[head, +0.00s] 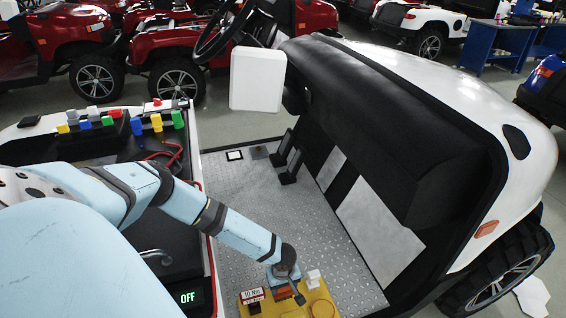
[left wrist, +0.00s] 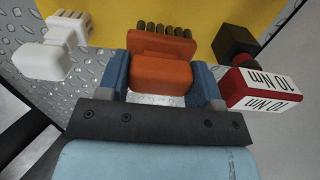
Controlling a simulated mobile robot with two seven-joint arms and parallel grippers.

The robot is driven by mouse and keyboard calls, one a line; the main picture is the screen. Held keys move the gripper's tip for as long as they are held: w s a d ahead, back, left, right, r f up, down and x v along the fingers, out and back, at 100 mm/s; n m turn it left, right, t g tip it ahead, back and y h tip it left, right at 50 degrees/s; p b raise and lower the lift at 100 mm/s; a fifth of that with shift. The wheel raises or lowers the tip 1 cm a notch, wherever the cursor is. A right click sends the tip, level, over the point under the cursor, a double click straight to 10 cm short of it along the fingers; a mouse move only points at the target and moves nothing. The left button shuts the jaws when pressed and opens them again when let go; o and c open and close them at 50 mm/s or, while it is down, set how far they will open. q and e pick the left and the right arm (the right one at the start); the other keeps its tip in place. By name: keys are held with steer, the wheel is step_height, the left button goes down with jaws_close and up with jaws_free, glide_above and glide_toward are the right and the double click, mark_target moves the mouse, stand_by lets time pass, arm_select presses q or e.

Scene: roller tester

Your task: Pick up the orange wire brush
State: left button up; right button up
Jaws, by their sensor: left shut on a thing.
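The orange wire brush (left wrist: 160,73) sits between the two blue fingers of my left gripper (left wrist: 162,82) in the left wrist view, with its dark bristles pointing away over a yellow surface. In the head view my left gripper (head: 284,284) points down at the yellow surface (head: 266,309) on the cart floor, and a little orange of the brush (head: 283,293) shows below it. The gripper is shut on the brush. I cannot tell whether the brush touches the yellow surface. My right gripper is not in view.
A red-and-white block (head: 252,295) marked 10 Nm lies left of the gripper, and a white piece (head: 314,279) right of it. Behind, the metal floor (head: 255,200) is clear. Coloured blocks (head: 135,123) stand at left.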

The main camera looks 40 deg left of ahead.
arm_select(q)
step_height(320, 180, up, 17)
steer(key=p, duration=0.3)
